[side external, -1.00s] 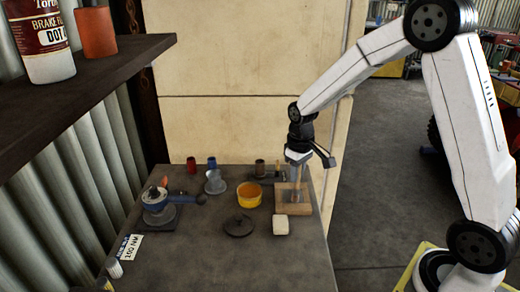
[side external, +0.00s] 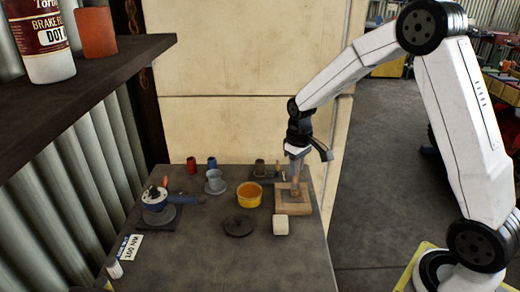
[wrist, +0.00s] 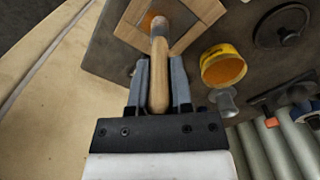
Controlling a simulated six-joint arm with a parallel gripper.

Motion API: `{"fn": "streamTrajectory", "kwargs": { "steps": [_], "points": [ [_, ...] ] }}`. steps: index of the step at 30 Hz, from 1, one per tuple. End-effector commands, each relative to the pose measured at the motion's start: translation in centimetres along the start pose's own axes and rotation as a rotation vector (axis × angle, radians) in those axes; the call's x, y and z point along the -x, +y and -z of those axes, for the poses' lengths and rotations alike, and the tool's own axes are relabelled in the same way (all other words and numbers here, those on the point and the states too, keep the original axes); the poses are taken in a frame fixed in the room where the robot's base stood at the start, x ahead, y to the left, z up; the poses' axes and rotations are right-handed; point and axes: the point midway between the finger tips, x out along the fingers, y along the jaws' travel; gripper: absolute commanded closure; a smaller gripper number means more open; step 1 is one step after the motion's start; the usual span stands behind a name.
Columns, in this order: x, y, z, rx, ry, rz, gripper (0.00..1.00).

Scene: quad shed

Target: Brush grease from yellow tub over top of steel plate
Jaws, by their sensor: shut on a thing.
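My gripper (side external: 297,160) is shut on the wooden handle of a brush (wrist: 160,75), which points down over a wooden frame (side external: 291,209). The frame also shows in the wrist view (wrist: 197,38), around a dark grey surface, seemingly the steel plate (wrist: 180,14). The bristle end is over that surface, and an orange grease patch (wrist: 148,20) shows beside it. Contact between bristles and plate cannot be told. The yellow tub (side external: 249,198) holds orange grease and stands left of the frame; it also shows in the wrist view (wrist: 222,70).
A pale block (side external: 280,225) and a dark disc (side external: 239,226) lie in front of the frame and tub. A grey funnel-like cup (side external: 215,183), red can (side external: 191,165) and blue can (side external: 212,163) stand behind left. A blue-handled device (side external: 157,205) sits at left.

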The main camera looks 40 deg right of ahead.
Motion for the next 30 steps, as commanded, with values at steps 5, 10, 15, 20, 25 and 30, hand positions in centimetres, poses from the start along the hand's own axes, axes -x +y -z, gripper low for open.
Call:
{"fn": "streamTrajectory", "kwargs": {
  "steps": [5,10,15,20,25,30],
  "points": [
    [0.0,-1.2,-1.3,0.001,-0.003,0.001,1.0],
    [0.0,-2.3,-2.3,0.002,-0.002,0.001,1.0],
    [-0.1,-3.4,-2.4,0.003,-0.002,0.0,1.0],
    [-0.1,-3.2,-1.3,-0.002,-0.001,0.0,1.0],
    [-0.1,-2.1,-0.2,-0.003,-0.001,0.0,1.0],
    [-0.1,-1.0,0.9,-0.002,-0.001,0.0,1.0]
  ]
}}
